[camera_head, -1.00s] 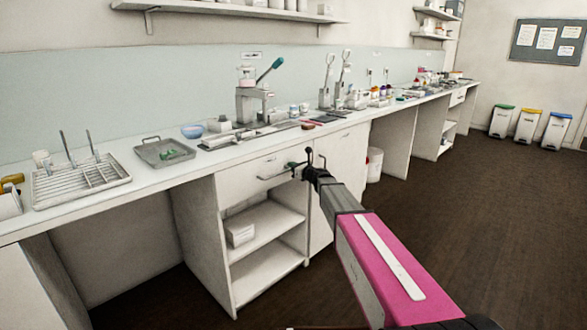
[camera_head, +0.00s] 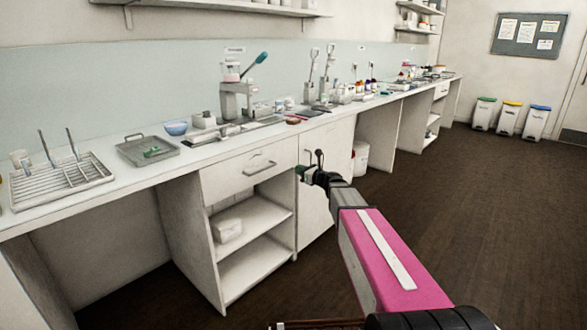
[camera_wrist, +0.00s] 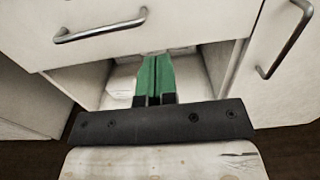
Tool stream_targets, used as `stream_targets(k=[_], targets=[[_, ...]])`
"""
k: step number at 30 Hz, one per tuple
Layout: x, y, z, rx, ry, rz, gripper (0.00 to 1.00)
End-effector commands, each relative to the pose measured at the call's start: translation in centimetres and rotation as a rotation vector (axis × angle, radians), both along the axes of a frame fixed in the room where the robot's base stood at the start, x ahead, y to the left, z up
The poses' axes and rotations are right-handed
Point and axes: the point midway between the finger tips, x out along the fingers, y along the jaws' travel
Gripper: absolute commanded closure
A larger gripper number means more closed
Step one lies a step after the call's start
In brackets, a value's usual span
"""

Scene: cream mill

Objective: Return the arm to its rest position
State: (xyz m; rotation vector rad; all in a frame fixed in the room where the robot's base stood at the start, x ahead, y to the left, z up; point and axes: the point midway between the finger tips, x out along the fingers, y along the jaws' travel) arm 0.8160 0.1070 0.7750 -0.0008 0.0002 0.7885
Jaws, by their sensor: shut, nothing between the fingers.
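My arm reaches forward from the lower right of the head view. My gripper (camera_head: 301,171) is in front of the cabinet under the counter, near the drawer's right end and below the counter edge. In the wrist view my gripper (camera_wrist: 155,62) shows two green fingers side by side, shut with nothing between them. They point toward the open shelf space (camera_wrist: 90,80) below the drawer (camera_wrist: 100,30). The drawer looks closed, and its handle (camera_wrist: 100,27) is apart from the fingers.
The counter (camera_head: 120,187) holds a drying rack (camera_head: 60,183), a grey tray (camera_head: 148,150), a blue bowl (camera_head: 176,128) and a lever press (camera_head: 236,98). A white box (camera_head: 228,229) sits on a shelf. Bins (camera_head: 510,117) stand far right. The dark floor (camera_head: 480,210) at right is clear.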

Motion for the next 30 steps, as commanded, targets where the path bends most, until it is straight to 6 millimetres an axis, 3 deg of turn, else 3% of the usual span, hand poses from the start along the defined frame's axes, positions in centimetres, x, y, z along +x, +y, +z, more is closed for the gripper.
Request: stream_targets(k=[5, 8, 17, 24, 30], targets=[[-1.7, 0.1, -1.0, -0.092, -0.029, 0.028, 1.00], [-3.8, 0.6, -2.7, -0.240, -0.077, 0.082, 1.00], [-13.4, 1.0, -10.3, -0.882, -0.309, 0.423, 1.00], [-22.1, -1.9, -16.1, -1.348, -0.503, 0.851, 1.00], [-28.8, -6.0, -19.1, -1.621, -0.637, 1.288, 1.00]])
